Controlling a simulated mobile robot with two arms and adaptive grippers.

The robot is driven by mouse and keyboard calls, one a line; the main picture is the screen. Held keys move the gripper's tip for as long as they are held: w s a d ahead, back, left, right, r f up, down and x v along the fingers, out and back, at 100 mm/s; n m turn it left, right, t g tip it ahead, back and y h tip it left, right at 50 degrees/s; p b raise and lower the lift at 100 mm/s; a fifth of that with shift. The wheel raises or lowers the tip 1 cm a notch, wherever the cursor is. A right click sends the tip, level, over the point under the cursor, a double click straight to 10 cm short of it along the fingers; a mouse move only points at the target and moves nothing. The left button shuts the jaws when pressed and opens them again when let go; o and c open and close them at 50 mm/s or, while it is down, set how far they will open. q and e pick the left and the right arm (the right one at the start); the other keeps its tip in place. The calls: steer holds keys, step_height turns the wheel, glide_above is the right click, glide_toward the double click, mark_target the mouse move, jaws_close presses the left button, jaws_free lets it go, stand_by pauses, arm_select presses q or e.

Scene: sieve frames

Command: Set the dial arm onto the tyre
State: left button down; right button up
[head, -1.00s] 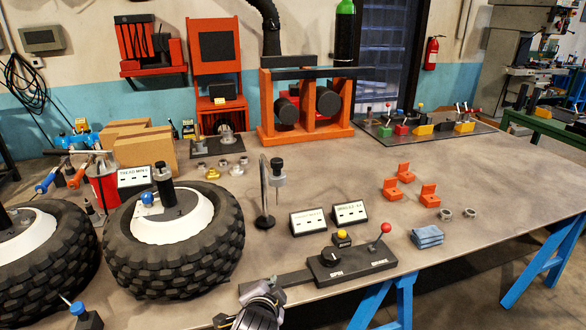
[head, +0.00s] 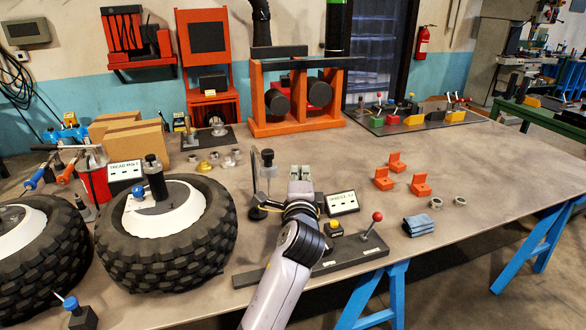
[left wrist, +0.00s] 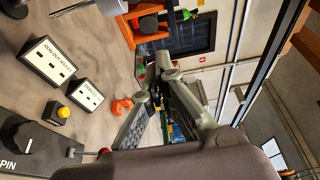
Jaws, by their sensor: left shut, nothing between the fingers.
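The dial arm (head: 256,182), a thin grey post with a dark gauge hanging from its top, stands upright on the bench. The near tyre (head: 170,250) lies flat to its left, with a white hub (head: 185,217) carrying a black upright cylinder and a blue knob. The dial arm is apart from the tyre. My left gripper (head: 300,172) is just right of the dial arm, shut and empty, above the bench. Its fingers (left wrist: 162,88) show in the left wrist view. My left forearm hides part of the spin and brake panel. My right gripper is not in view.
A second tyre (head: 45,255) lies at the far left. The brake panel (head: 355,251) with a red-knobbed lever and a white-faced sign (head: 342,203) are close to my left arm. The right bench is mostly clear.

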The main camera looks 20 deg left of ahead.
mark_target(262, 151)
arm_select(q)
steer(key=p+x, duration=0.1)
steer(key=x, duration=0.8)
steer(key=s+a+p, duration=0.2)
steer(key=a, duration=0.1)
steer(key=shift+s+a, duration=0.15)
steer(key=shift+s, duration=0.15)
